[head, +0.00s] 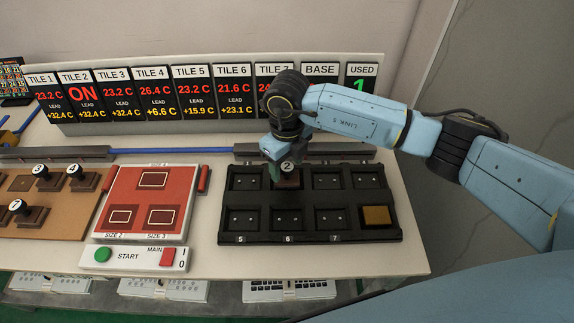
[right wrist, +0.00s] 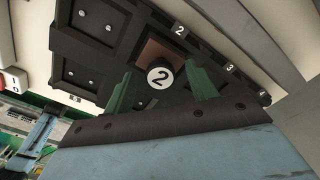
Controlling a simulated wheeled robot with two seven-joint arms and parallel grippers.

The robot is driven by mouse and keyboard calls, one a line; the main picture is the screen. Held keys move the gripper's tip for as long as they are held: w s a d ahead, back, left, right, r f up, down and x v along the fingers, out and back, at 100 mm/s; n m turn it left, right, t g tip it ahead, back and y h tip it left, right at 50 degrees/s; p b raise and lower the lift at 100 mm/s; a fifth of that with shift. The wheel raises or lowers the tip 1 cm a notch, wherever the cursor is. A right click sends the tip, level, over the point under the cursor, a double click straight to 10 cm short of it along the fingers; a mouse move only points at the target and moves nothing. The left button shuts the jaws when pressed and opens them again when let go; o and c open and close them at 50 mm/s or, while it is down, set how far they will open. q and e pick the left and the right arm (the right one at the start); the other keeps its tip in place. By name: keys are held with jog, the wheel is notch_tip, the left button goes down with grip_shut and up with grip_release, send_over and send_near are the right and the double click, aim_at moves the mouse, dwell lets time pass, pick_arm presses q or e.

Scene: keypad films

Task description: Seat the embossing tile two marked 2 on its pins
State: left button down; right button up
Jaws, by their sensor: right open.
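The tile marked 2 (head: 288,179) is a brown block with a dark round knob and a white label. It sits in the back row of the black pin tray (head: 262,238), in the second pocket from the left. In the right wrist view the tile (right wrist: 153,50) lies beside the tray's label 2; I cannot tell whether it is fully down on its pins. My right gripper (head: 281,172) is open over it. In the right wrist view the green fingers of the gripper (right wrist: 163,88) stand either side of the knob, apart from it. My left gripper is not in view.
Other tray pockets show bare pins; a gold block (head: 377,216) fills the front right one. A wooden board (head: 60,221) at left holds tiles 3, 4 and 7. A red plate (head: 130,192) and a START panel (head: 133,257) lie between. A display row (head: 190,92) stands behind.

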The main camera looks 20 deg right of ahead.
aim_at(287, 166)
notch_tip(287, 166, up, 12)
dwell(0.3)
jog(key=shift+f, duration=0.15)
dwell(1.4)
